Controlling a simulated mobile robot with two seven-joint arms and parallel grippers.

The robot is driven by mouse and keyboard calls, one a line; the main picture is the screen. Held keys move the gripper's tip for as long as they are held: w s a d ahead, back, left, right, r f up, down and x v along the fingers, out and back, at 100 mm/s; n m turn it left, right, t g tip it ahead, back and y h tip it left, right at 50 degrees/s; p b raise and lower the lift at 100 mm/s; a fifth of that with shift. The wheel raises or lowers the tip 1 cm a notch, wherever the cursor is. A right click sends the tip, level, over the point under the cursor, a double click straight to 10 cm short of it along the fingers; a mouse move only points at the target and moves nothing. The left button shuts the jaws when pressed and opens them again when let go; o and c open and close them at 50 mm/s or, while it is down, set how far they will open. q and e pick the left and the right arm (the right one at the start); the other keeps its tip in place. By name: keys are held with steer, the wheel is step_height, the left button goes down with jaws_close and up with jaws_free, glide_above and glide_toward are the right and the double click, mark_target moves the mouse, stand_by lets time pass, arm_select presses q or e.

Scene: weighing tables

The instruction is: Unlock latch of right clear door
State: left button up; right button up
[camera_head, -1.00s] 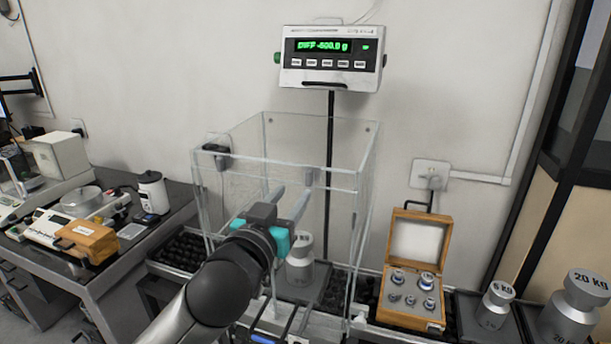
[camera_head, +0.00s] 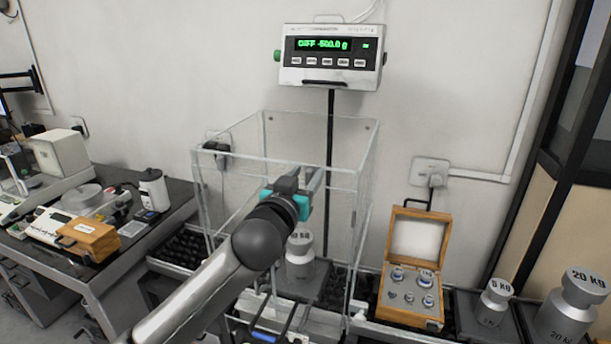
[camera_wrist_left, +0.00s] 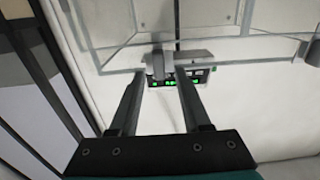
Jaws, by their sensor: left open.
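The clear glass enclosure (camera_head: 243,185) stands around the balance, with its clear door panels facing me. My left gripper (camera_head: 302,174) is at the upper front edge of the enclosure, right of its middle. The left wrist view shows its two fingers (camera_wrist_left: 160,76) apart, with a small grey block (camera_wrist_left: 158,64), likely the latch, between or just beyond the tips. I cannot tell whether they touch it. In the head view the gripper mostly covers the latch. A large metal weight (camera_head: 299,257) stands inside the enclosure. My right gripper is not in view.
A display (camera_head: 331,58) reading a negative value is above and behind the enclosure. An open wooden weight box (camera_head: 412,309) and 5 kg (camera_head: 494,302) and 20 kg (camera_head: 569,318) weights stand to the right. A side table with instruments (camera_head: 75,218) is at left.

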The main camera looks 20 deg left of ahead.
arm_select(q)
jaws_close()
steer(key=shift+m, duration=0.3)
stand_by(0.5)
steer(key=m+p, duration=0.3)
steer(key=shift+d+r, duration=0.1)
steer(key=shift+d, duration=0.15)
steer(key=m, duration=0.1)
steer(key=m+p, duration=0.1)
steer(key=m, duration=0.1)
steer(key=m+p, duration=0.1)
steer(key=m, duration=0.1)
steer(key=shift+d, duration=0.3)
steer(key=m+p, duration=0.1)
steer(key=m, duration=0.2)
steer(key=f+m+p, duration=0.1)
steer(key=m, duration=0.2)
steer(key=m+p, duration=0.1)
steer(key=m, duration=0.2)
steer(key=shift+d+f+p, duration=0.2)
steer(key=shift+d+p, duration=0.05)
steer(key=shift+p, duration=0.1)
steer(key=shift+m, duration=0.3)
